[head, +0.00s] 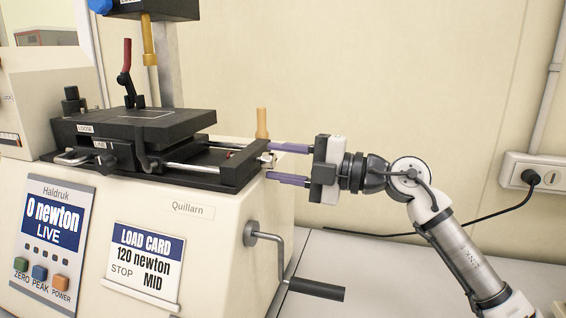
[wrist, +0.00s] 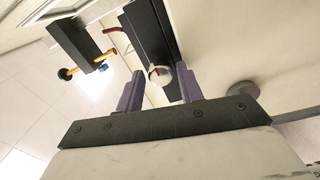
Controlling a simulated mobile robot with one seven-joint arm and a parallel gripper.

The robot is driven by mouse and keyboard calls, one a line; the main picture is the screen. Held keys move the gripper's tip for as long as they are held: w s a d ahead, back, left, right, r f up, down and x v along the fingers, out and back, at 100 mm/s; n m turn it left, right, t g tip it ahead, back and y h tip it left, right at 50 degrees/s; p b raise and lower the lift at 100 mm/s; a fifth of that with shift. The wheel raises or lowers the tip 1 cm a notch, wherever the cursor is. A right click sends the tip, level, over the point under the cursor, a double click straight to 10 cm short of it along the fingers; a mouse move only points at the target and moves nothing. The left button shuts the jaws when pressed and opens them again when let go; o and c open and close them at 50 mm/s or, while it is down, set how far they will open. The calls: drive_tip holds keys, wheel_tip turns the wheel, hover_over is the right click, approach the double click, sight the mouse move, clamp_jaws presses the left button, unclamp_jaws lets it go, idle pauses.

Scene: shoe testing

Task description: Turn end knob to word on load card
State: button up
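The load card (head: 143,262) on the front of the machine (head: 205,215) reads "120 newton" and "STOP MID". The end knob (head: 267,159) is a small silvery round piece at the right end of the black slide (head: 238,177). In the wrist view the knob (wrist: 159,75) shows as a pale disc with a dark and reddish mark. My gripper (head: 269,162) is open, its two purple fingers pointing left at the slide's end. In the wrist view my gripper (wrist: 161,72) has the knob between its fingertips, with gaps visible. Contact cannot be told.
A crank handle (head: 300,284) sticks out below my gripper. A tan peg (head: 262,124) stands behind the slide's end. A red-tipped lever (head: 127,72) rises behind the black platform. A wall socket (head: 535,172) with a black cable is at right.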

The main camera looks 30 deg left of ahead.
drive_tip(key=shift+o, duration=0.9)
drive_tip(key=b+v, duration=0.1)
drive_tip(key=v, duration=1.2)
drive_tip(key=shift+w+d, duration=0.2)
drive_tip(key=shift+d, duration=0.2)
